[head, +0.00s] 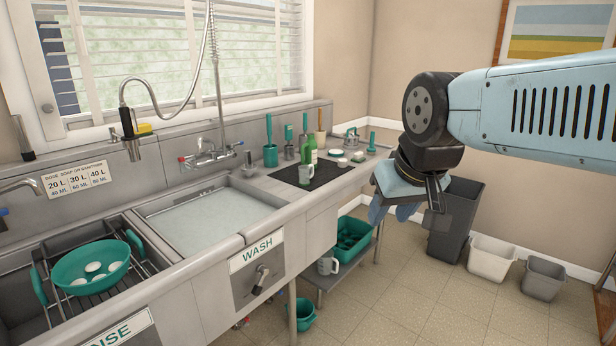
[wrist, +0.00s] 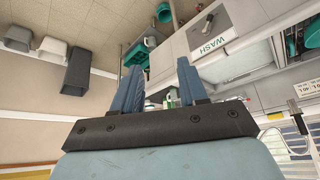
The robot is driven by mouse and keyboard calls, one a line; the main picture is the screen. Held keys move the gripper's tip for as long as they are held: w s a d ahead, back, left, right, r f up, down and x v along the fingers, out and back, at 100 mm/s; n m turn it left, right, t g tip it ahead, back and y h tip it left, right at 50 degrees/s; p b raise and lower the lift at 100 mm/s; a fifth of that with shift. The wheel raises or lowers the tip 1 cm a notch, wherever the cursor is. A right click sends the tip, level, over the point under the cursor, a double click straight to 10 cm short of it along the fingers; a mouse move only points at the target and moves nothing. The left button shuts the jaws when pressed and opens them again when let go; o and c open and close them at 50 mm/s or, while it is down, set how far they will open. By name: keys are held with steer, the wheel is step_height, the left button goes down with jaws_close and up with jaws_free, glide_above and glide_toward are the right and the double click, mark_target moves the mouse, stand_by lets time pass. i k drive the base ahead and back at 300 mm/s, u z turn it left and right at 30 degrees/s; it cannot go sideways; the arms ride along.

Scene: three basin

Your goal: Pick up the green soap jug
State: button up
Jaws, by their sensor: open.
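A green bottle-shaped container (head: 309,155), which looks like the green soap jug, stands upright on a dark mat (head: 325,172) on the counter right of the wash basin. Another green item stands close against it, so its full outline is hard to tell. My gripper (head: 391,213) is open and empty, in the air to the right of the counter and apart from the jug. In the wrist view its two blue fingers (wrist: 160,68) are spread. Small green and white items show past the fingers there, too small to tell apart.
A shelf with a teal crate (head: 353,238) is below. Bins (head: 456,220) stand on the floor beyond my gripper.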

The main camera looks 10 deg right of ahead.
mark_target(310, 146)
steer(key=u, duration=0.35)
steer(key=i, duration=1.7)
steer(key=z, duration=0.6)
